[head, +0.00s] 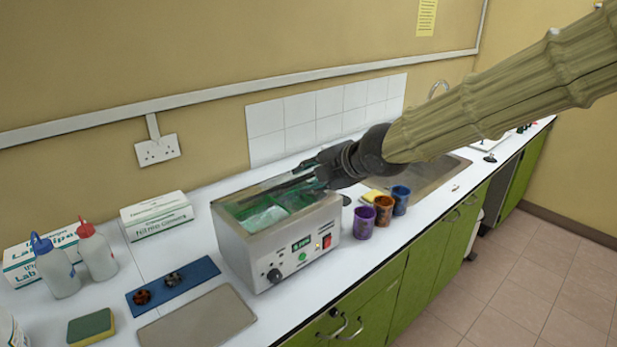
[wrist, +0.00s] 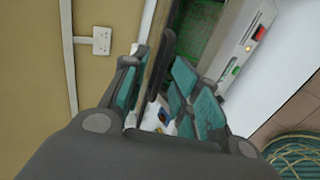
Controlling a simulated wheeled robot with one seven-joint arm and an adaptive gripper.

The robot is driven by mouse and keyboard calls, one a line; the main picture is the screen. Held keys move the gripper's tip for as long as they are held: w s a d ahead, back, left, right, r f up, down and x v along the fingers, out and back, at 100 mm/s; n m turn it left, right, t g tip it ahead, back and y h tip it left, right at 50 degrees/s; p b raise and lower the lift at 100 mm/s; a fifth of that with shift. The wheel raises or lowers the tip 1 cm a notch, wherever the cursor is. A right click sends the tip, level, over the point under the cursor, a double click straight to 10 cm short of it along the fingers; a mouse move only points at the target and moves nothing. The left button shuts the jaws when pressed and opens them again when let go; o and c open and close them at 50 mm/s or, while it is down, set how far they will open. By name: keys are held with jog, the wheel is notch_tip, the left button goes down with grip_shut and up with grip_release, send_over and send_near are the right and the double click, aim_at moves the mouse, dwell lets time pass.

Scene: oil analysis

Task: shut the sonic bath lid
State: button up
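The sonic bath (head: 290,250) is a grey metal box on the white worktop, with a green display, a knob and a red switch on its front. Its top is open and green shows inside; the green inside also shows in the wrist view (wrist: 200,25). A thin brownish panel with a black bar (wrist: 154,70), seemingly the raised lid and its handle, stands beside the opening in the wrist view. My gripper (head: 275,188) reaches over the bath's back from the right. Its teal-padded fingers are apart, either side of the panel; I cannot tell whether they touch it.
Purple, brown and blue cups (head: 384,208) stand right of the bath, before a sink (head: 440,175). Left are a blue mat (head: 190,278), a grey plate (head: 198,320), two wash bottles (head: 97,255) and boxes (head: 157,215). The tiled wall is close behind.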

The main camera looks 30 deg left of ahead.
jog(key=v, duration=1.1)
jog(key=shift+s+d, duration=0.15)
jog(key=shift+r, duration=0.1)
